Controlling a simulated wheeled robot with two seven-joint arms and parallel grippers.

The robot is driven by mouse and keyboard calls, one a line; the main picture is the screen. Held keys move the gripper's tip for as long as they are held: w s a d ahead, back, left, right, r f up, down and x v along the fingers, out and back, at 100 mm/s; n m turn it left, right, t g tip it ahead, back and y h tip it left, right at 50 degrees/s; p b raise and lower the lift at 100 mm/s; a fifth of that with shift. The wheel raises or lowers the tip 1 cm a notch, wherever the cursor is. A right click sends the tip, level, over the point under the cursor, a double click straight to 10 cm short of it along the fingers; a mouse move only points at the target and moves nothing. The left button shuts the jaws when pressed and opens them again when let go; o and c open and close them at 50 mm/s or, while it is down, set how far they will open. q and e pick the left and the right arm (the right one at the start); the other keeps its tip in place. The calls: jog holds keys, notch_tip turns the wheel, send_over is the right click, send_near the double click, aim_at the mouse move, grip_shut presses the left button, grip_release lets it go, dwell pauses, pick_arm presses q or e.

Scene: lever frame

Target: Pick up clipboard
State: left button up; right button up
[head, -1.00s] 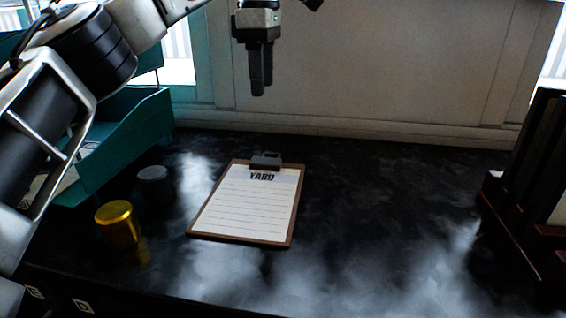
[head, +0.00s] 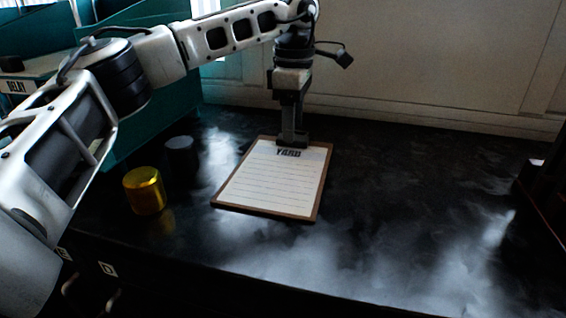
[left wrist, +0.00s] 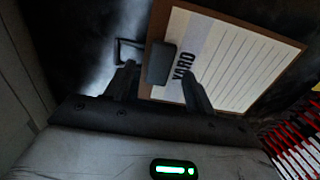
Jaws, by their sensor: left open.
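The clipboard (head: 268,182) lies flat on the black table. It has a brown board, a lined white sheet headed "YARD" and a dark clip at its far end. My left gripper (head: 292,140) points down at the clip end and hides most of the clip in the head view. In the left wrist view the clipboard (left wrist: 235,60) lies beyond the open fingers of my left gripper (left wrist: 160,85), and the dark clip (left wrist: 161,62) shows between them. I cannot tell whether the fingers touch it. My right gripper is not in view.
A gold cylinder (head: 145,190) and a dark cylinder (head: 181,155) stand left of the clipboard. A teal tray unit (head: 150,120) is at the back left. A dark rack (head: 541,195) stands at the right edge. The table right of the clipboard is clear.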

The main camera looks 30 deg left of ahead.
pick_arm(q)
jog(key=shift+f, duration=1.05)
jog(key=c, duration=1)
